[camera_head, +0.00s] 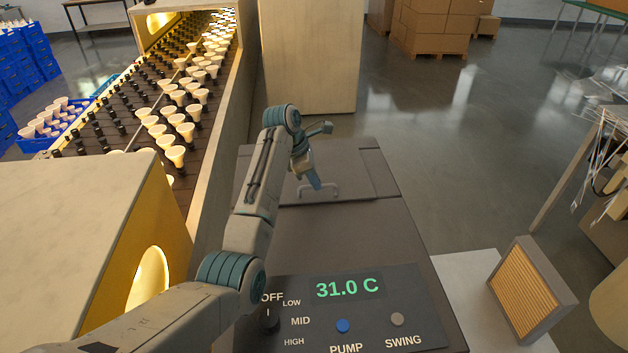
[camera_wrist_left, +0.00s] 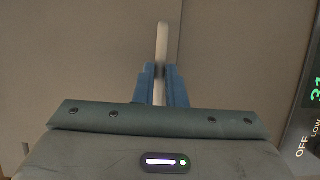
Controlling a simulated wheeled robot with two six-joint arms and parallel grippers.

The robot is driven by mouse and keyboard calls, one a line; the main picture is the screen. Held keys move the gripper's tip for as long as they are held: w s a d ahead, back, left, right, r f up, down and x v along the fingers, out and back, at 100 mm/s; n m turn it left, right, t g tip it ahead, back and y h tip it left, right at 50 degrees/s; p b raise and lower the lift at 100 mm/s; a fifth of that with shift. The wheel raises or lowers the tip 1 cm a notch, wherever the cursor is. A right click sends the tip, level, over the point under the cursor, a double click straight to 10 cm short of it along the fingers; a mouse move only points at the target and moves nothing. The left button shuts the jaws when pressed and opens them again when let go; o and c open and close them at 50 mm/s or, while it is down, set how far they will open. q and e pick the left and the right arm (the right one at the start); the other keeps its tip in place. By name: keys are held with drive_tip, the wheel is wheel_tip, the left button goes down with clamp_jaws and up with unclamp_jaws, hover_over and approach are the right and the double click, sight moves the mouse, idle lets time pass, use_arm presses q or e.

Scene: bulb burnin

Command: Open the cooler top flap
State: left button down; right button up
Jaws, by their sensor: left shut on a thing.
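The cooler (camera_head: 320,240) is a dark grey box in the middle of the head view. Its top flap (camera_head: 358,172) is a flat panel at the far end of the top and appears to lie closed. A light metal bar handle (camera_head: 334,190) stands on the flap. My left gripper (camera_head: 316,186) reaches down to this handle. In the left wrist view, the blue fingers of the gripper (camera_wrist_left: 161,75) are shut on the handle (camera_wrist_left: 162,45), which sticks out past the fingertips. Part of the handle is hidden by the fingers. My right gripper is in neither view.
The cooler's control panel (camera_head: 355,312) reads 31.0 C and has a knob and two buttons. A conveyor (camera_head: 125,125) with several bulbs runs along the left. A framed filter pad (camera_head: 530,290) stands at the lower right. Open floor (camera_head: 450,160) lies right of the cooler.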

use_arm(q)
drive_tip(key=w+r, duration=0.3)
drive_tip(key=r, duration=0.3)
drive_tip(key=w+a+r, duration=0.1)
drive_tip(key=w+r, duration=0.2)
drive_tip(key=r, duration=0.3)
drive_tip(key=shift+w+a+r, duration=0.3)
drive_tip(key=shift+w+r, duration=0.1)
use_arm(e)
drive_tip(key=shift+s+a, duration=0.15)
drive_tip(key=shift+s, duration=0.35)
use_arm(q)
drive_tip(key=c, duration=1.6)
unclamp_jaws()
drive_tip(key=shift+w+f, duration=0.1)
drive_tip(key=shift+o, duration=0.5)
drive_tip(key=shift+w+f, duration=0.2)
drive_tip(key=shift+w, duration=0.3)
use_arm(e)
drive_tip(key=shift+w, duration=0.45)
